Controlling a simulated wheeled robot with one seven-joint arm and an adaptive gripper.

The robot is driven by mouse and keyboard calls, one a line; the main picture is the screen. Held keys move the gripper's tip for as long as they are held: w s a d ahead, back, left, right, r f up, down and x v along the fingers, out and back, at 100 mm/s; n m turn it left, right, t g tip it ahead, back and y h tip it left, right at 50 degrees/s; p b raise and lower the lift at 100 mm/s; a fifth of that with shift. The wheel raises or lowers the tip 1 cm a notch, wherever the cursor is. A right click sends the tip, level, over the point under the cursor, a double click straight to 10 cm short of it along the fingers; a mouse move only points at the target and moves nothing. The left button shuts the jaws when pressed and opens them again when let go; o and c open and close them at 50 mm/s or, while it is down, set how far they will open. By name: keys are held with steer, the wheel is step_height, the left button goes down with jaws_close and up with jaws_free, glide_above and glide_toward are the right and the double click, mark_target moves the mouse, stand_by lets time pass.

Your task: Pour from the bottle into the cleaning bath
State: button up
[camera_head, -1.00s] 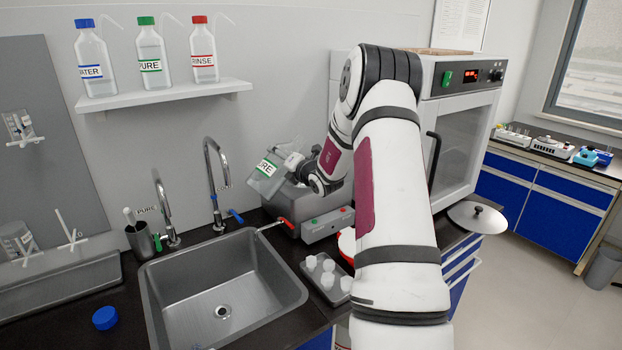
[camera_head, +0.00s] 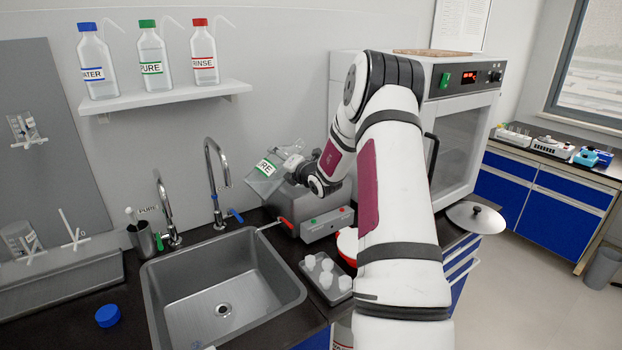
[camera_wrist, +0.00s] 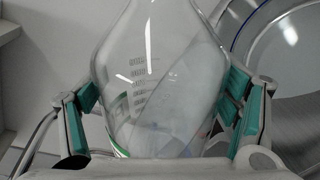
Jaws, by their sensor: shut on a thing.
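My gripper (camera_wrist: 160,96) is shut on a clear bottle (camera_head: 261,172) with a white and green label, its lettering partly visible as "URE". The bottle is tilted above the grey cleaning bath (camera_head: 276,205), apart from its top as far as I can tell. In the wrist view, green finger pads press on both sides of the clear bottle (camera_wrist: 150,60), which has printed graduation marks. Whether liquid is flowing out cannot be seen. The bath has a front panel with red and green buttons; its inside is hidden in the head view.
A steel sink (camera_head: 222,285) and two taps lie left of the bath. A tray with white cups (camera_head: 326,279) stands in front of it. Several labelled bottles stand on a wall shelf (camera_head: 165,97). An oven (camera_head: 460,140) and a round lid (camera_head: 475,217) are at right.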

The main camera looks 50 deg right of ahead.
steer(key=shift+a+r+m+p, duration=0.15)
steer(key=shift+a+m+p, duration=0.1)
steer(key=shift+m+p, duration=0.75)
stand_by(1.0)
steer(key=shift+d+m+y, duration=0.5)
steer(key=shift+m, duration=0.3)
stand_by(0.6)
steer(key=shift+f+m+y, duration=0.3)
steer(key=shift+f+m, duration=0.4)
steer(key=shift+f, duration=0.1)
stand_by(0.9)
steer(key=shift+d+r+m+p, duration=0.15)
steer(key=shift+r+m+p, duration=0.15)
steer(key=shift+p, duration=0.15)
stand_by(2.4)
